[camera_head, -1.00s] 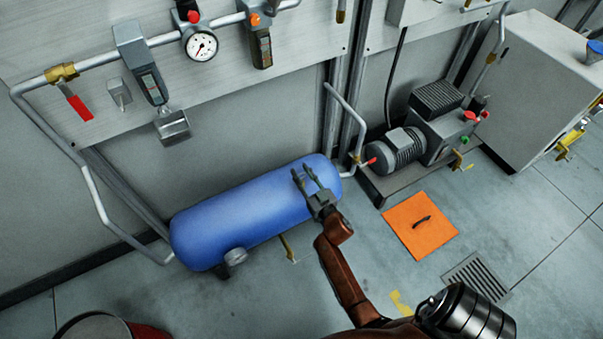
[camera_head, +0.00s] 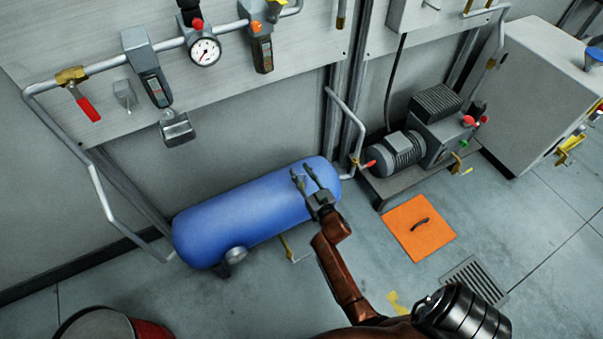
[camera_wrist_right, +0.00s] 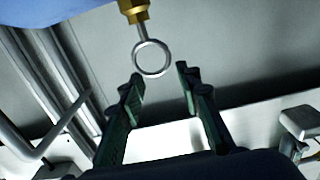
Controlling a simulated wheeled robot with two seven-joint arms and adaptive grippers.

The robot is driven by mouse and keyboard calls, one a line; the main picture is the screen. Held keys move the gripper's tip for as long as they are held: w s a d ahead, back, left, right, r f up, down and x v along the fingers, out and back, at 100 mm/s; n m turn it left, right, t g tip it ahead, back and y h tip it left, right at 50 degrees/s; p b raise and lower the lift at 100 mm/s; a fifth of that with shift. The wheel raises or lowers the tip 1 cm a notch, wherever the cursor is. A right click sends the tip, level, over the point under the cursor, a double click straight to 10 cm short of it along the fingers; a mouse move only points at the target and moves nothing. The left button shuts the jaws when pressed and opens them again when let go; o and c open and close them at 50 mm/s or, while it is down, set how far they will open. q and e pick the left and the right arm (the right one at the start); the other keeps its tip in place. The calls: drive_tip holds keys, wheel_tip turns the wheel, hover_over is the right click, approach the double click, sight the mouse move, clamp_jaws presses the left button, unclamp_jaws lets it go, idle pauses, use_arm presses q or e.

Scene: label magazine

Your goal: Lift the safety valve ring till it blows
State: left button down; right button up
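The safety valve ring (camera_wrist_right: 151,58) shows in the right wrist view as a plain metal ring on a thin stem below a brass valve body (camera_wrist_right: 134,12). My right gripper (camera_wrist_right: 158,77) is open, with its two fingers apart on either side of the ring's lower edge; nothing is between the pads. In the head view my right gripper (camera_head: 305,176) is in front of the right end of the blue tank (camera_head: 235,212). The ring cannot be made out there. My left gripper is not in view.
A wall panel with a pressure gauge (camera_head: 206,51), pipes and a red-handled valve (camera_head: 86,105) is above the tank. A motor pump (camera_head: 400,148) stands to the right. An orange floor plate (camera_head: 418,226) and a drain grate (camera_head: 474,280) lie on the floor.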

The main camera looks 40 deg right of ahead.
drive_tip(key=shift+s, duration=0.1)
drive_tip(key=v, duration=0.7)
drive_tip(key=shift+s+a, duration=0.1)
drive_tip(key=shift+s, duration=0.05)
idle(0.5)
